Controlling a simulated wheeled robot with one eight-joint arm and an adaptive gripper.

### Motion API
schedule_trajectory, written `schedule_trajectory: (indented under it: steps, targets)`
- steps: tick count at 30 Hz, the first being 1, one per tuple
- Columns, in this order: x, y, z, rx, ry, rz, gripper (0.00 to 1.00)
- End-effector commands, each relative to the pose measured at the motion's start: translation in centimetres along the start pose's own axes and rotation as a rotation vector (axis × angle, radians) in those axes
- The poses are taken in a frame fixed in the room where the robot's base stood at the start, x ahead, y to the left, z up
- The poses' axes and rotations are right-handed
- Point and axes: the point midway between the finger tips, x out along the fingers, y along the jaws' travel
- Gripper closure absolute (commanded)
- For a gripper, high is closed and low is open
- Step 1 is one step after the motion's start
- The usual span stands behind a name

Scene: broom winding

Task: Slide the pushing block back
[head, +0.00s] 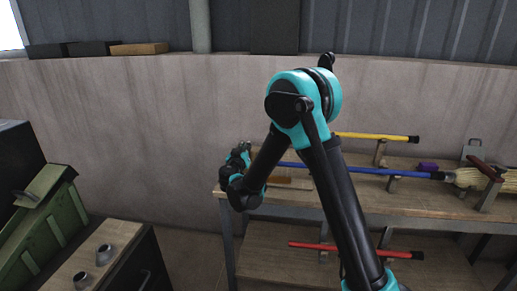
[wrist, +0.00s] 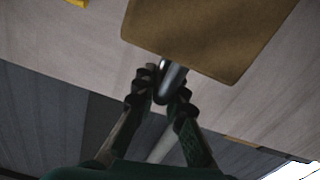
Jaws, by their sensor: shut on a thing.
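The pushing block (wrist: 205,35), a flat brown wooden piece, fills the top middle of the wrist view. A smooth metal handle (wrist: 172,80) sticks out from its edge. My gripper (wrist: 164,90) is shut on this handle, with one dark ridged finger on each side. In the head view my wrist is at the left end of the workbench (head: 228,192), and my arm hides much of that area. The fingertips cannot be made out there.
A blue-handled broom (head: 380,171) lies along the bench, its straw head (head: 480,180) at right. A yellow stick (head: 375,137) lies behind it, and a red stick (head: 310,245) on the lower shelf.

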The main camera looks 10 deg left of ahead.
Motion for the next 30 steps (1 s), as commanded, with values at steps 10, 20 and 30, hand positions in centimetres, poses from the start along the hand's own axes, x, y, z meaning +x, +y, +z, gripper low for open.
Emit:
schedule_trajectory:
  steps: [10, 20, 30]
  targets:
    - [-0.1, -6.2, -1.2, 0.000, 0.001, -0.003, 1.00]
    - [0.0, -7.2, -1.4, 0.000, 0.001, -0.005, 1.00]
    - [0.0, -7.2, -1.4, -0.001, 0.002, -0.005, 0.68]
